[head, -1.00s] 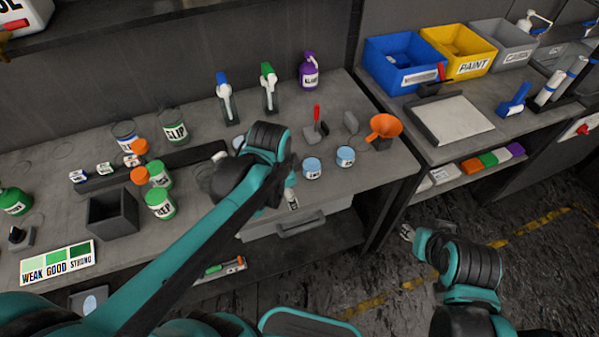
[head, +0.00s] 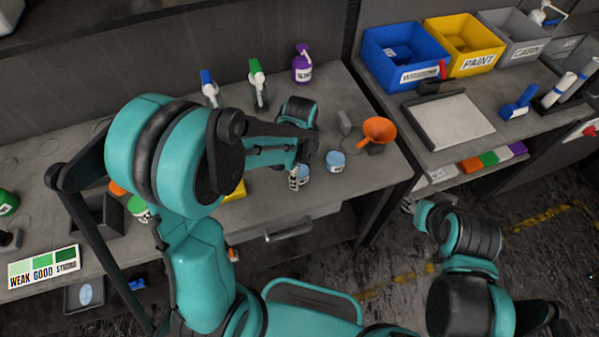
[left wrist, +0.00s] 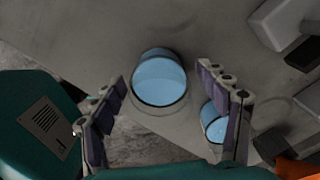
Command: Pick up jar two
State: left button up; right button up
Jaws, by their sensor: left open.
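Two small jars with light-blue tops stand side by side near the bench's front. The left jar (head: 303,173) is partly hidden by my left gripper (head: 296,178); the right jar (head: 336,162) stands clear beside it. Their labels are too small to tell which is jar two. In the left wrist view, the left jar (left wrist: 159,80) lies ahead of the gap between my open, empty fingers (left wrist: 170,112). The right jar (left wrist: 213,124) is partly covered by the right-hand finger. My right gripper (head: 408,207) is low, off the bench, mostly hidden by its arm.
An orange funnel (head: 378,131) stands right of the jars. Spray bottles (head: 257,84) and a purple bottle (head: 302,64) stand behind. A yellow object (head: 234,190) lies left of the left jar. My left arm hides much of the bench's left side.

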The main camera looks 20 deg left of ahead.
pick_arm(q)
jog(key=shift+f, duration=0.35)
jog(key=c, duration=1.3)
jog(key=shift+r, duration=0.1)
